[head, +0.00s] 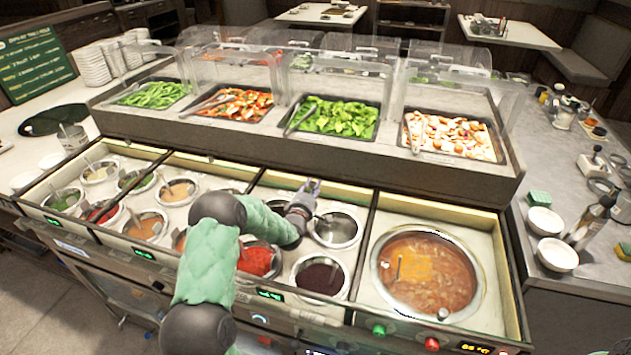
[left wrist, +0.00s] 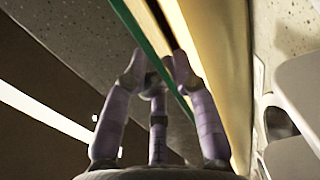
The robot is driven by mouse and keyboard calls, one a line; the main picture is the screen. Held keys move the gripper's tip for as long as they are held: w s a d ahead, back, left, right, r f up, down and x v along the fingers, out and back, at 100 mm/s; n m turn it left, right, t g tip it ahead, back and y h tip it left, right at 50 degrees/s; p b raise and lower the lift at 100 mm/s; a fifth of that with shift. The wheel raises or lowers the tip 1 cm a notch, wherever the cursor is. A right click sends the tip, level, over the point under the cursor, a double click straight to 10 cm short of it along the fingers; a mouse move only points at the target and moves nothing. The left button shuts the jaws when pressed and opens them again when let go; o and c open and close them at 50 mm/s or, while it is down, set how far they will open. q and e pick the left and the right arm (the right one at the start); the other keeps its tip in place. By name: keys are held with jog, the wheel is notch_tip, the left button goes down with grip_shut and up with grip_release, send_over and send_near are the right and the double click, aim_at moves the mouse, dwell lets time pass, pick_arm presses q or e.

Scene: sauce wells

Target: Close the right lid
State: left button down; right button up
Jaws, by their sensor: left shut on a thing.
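Clear lids stand over and behind the food trays, and the rightmost clear lid (head: 449,98) is above the tray of chopped pale food (head: 452,135); it looks raised. I cannot tell for sure that this is the right lid. My left gripper (head: 312,186) is over the sauce wells, at their back edge, below the raised tray shelf. In the left wrist view its purple fingers (left wrist: 160,72) close together on a thin green strip (left wrist: 147,48), seen edge-on. What the strip belongs to is hidden. My right gripper is not in view.
A large soup pot (head: 425,270) sits right of the open sauce wells (head: 338,229). The wells' front edge carries displays and knobs. The side counter at the right holds white bowls (head: 545,221) and a dark bottle (head: 592,222). Stacked plates (head: 91,65) stand at the left.

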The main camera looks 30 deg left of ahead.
pick_arm(q)
jog(key=v, duration=0.2)
jog(key=r+v, duration=0.1)
jog(key=v, duration=0.2)
jog(key=shift+s, duration=0.25)
jog(key=c, duration=1)
grip_release()
jog(key=shift+r, duration=0.15)
jog(key=shift+s+d+f, duration=0.1)
jog(key=shift+f, duration=0.2)
